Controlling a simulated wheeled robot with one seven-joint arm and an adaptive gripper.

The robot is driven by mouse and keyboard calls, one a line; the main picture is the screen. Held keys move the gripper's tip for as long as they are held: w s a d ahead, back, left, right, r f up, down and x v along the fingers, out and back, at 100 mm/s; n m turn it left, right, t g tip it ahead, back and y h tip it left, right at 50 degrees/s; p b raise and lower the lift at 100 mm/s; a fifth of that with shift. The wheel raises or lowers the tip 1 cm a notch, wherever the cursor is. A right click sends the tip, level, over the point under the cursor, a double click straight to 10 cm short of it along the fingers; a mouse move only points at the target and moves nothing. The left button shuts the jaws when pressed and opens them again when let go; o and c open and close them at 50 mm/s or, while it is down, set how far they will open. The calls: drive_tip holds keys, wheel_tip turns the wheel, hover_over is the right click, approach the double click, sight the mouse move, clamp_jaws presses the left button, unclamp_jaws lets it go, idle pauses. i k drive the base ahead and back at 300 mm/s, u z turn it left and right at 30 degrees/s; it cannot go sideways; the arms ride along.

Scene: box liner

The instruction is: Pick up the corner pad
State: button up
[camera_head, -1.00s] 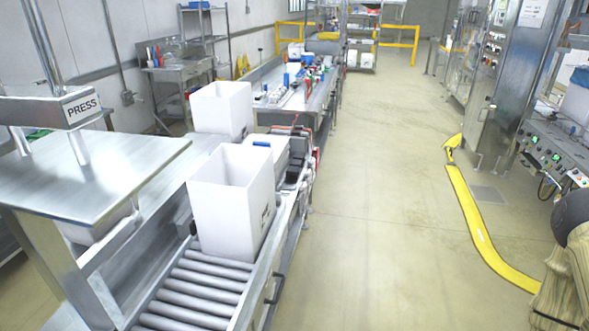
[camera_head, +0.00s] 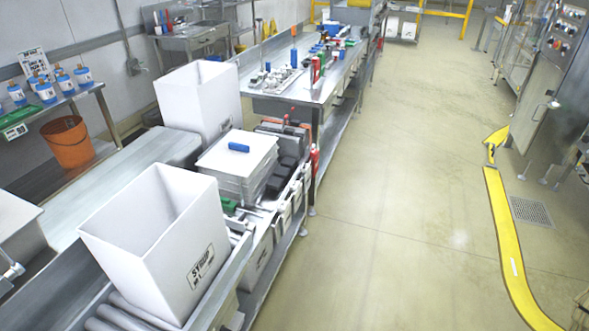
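I cannot make out a corner pad for certain. A white open box (camera_head: 165,240) marked "SYRUP" stands on the roller conveyor (camera_head: 110,318) in the near left. A second white open box (camera_head: 200,98) stands behind it. Between and right of them is a stack of white trays or sheets (camera_head: 238,165) with a small blue item (camera_head: 239,147) on top. Black pieces (camera_head: 285,150) and small green pieces (camera_head: 229,205) lie beside the stack. My gripper is not in view.
A steel table (camera_head: 305,85) with bottles and small parts runs behind the boxes. The floor (camera_head: 410,180) to the right is open, with a yellow strip (camera_head: 507,240) and a cabinet (camera_head: 555,90) beyond.

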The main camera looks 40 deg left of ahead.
sight(274, 183)
drive_tip(key=i, duration=1.2)
drive_tip(key=u, duration=1.5)
